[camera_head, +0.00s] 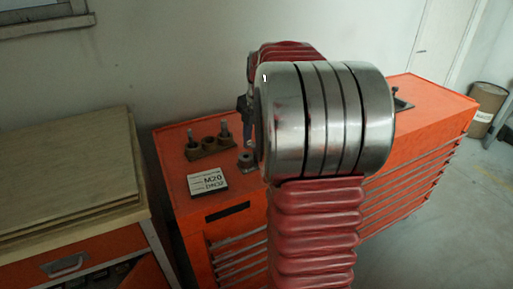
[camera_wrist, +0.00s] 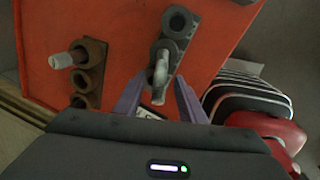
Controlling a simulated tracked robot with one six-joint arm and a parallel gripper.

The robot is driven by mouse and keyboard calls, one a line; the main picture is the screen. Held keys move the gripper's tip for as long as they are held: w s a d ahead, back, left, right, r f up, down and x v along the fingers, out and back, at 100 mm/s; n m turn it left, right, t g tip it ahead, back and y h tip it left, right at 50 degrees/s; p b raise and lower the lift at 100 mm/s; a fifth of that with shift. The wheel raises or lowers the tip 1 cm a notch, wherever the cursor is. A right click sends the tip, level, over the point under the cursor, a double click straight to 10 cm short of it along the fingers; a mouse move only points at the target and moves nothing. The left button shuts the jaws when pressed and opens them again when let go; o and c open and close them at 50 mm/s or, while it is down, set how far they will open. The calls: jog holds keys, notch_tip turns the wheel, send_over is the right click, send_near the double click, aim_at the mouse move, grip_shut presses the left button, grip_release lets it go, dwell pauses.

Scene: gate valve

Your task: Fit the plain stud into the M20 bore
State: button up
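In the wrist view a pale grey, stud-like piece (camera_wrist: 160,70) lies between the fingers of my gripper (camera_wrist: 160,84). The purple fingers are apart, with a gap visible on each side of the piece. Its lower end is unclear. Behind it is a dark grey block with a round bore (camera_wrist: 179,22). A rusty brown block (camera_wrist: 86,79) with bores lies to the left, and a light-tipped stud (camera_wrist: 62,60) sticks out of it. In the head view the brown block (camera_head: 207,153) carries upright studs. I cannot tell which stud is plain. My arm hides most of my gripper there.
A white M20 / DN32 label (camera_head: 208,183) lies on the orange cabinet top (camera_head: 175,165), in front of the brown block. A wooden-topped bench (camera_head: 65,165) stands to the left. The orange cabinet continues right behind my arm. A brown drum (camera_head: 487,108) stands at the far right.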

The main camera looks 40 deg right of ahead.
jog(key=shift+c, duration=0.2)
grip_shut()
dwell(0.4)
notch_tip(320, 180, up, 10)
jog(key=shift+r, duration=0.1)
dwell(0.4)
dwell(0.5)
